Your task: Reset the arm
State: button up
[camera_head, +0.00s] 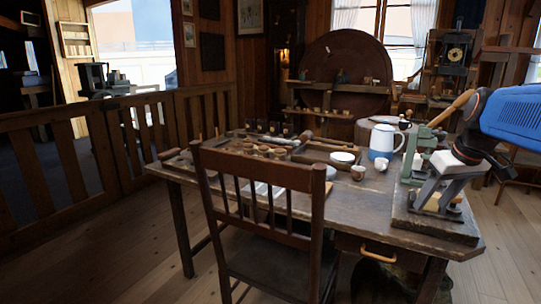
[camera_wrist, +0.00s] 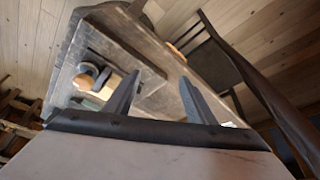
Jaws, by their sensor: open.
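My gripper (camera_head: 436,204) hangs from my blue arm at the right of the head view, over the right end of the wooden table (camera_head: 345,212). Its fingers point down and are apart. In the wrist view my gripper (camera_wrist: 159,76) shows two dark fingers spread, with nothing between them but the tabletop beyond. A dark board (camera_head: 435,228) with a green metal device (camera_head: 410,157) lies under and beside the gripper. Whether the fingers touch anything there I cannot tell. Small turned wooden pieces (camera_head: 262,150) stand in the middle of the table.
A blue and white pot (camera_head: 381,143), white cups (camera_head: 358,172) and bowls (camera_head: 343,157) stand left of the gripper. A wooden chair (camera_head: 262,176) is at the table's front. A wooden railing (camera_head: 120,140) runs along the left. Floor is clear at the lower left.

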jog(key=s+a+f+m, duration=0.1)
jog(key=s+a+f, duration=1.3)
jog(key=s, duration=0.3)
jog(key=shift+s+a+f+t, duration=0.3)
jog(key=shift+s+a+f, duration=0.05)
jog(key=shift+a, duration=0.5)
